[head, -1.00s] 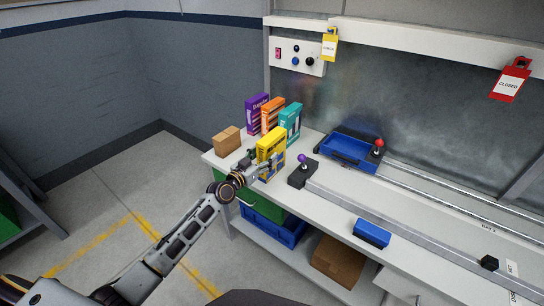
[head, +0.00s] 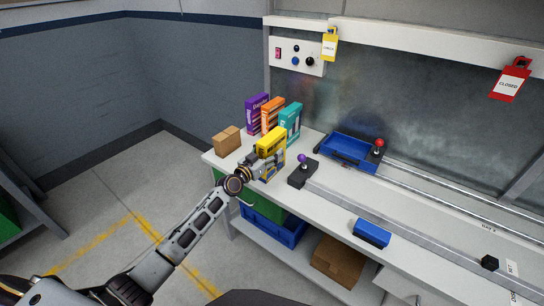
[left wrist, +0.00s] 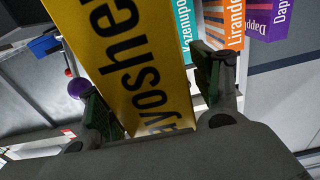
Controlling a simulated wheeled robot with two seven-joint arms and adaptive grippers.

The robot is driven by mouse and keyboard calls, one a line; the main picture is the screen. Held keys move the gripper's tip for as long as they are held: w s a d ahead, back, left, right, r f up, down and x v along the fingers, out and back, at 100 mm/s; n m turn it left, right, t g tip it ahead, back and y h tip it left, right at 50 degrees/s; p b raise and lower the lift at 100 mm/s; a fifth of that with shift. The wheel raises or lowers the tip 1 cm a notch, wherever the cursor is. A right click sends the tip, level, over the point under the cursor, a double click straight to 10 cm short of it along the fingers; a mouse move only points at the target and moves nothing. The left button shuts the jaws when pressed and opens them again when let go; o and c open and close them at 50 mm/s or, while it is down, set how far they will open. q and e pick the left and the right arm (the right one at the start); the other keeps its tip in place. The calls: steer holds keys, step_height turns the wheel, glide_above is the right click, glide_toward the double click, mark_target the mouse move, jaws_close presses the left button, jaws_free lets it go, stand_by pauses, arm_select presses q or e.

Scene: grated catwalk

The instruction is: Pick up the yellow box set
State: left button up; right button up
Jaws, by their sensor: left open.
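The yellow box (head: 271,141) stands upright on the white bench near its front left edge. My left gripper (head: 263,168) is at its lower front in the head view and hides part of it. In the left wrist view the yellow box (left wrist: 118,55), with large dark lettering, lies between the two fingers of my open left gripper (left wrist: 152,92). A gap shows beside the right finger; I cannot tell whether the left finger touches it. My right gripper is not in view.
Purple (head: 255,112), orange (head: 272,115) and teal (head: 290,122) boxes stand close behind the yellow one. A brown carton (head: 227,141) is to its left. A purple-knobbed lever (head: 302,172) stands to its right, with a blue tray (head: 346,150) beyond.

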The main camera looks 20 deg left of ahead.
arm_select(q)
steer(key=shift+x, duration=0.85)
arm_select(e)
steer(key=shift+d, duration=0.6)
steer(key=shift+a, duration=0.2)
arm_select(q)
steer(key=c, duration=1.3)
steer(key=shift+r, duration=0.1)
steer(key=shift+c, duration=0.5)
steer(key=shift+r, duration=0.15)
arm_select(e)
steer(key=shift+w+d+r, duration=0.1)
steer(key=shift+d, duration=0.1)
